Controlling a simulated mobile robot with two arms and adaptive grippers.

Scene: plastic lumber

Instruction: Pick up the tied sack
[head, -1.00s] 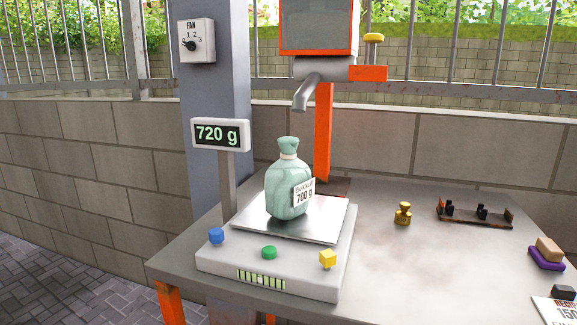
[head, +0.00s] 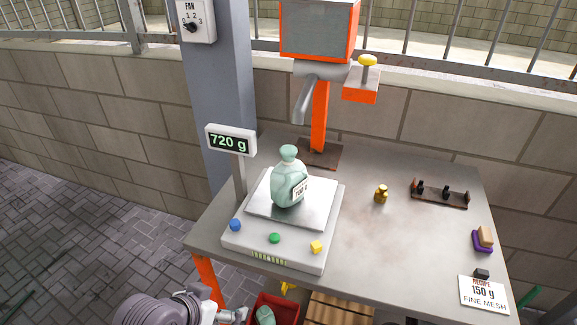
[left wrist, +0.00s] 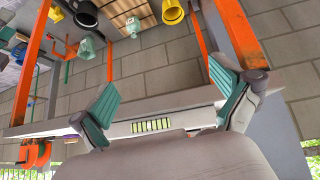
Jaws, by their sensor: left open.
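The tied sack (head: 289,183) is pale green with a knotted neck and a white 700 g tag. It stands upright on the steel plate of the scale (head: 330,235), whose display (head: 231,141) reads 720 g. My left gripper (head: 230,316) is low at the bottom edge of the head view, below and in front of the scale, apart from the sack. In the left wrist view its two teal-padded fingers (left wrist: 163,100) are spread with nothing between them, and the scale's front with its green bars (left wrist: 152,126) shows beyond. My right gripper is not in view.
An orange dispenser (head: 319,30) with a grey spout stands behind the scale. A brass weight (head: 381,194), a dark rack (head: 440,193), a sponge (head: 484,239) and a recipe card (head: 484,294) lie to the right. A red crate (head: 285,305) sits below the table's front.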

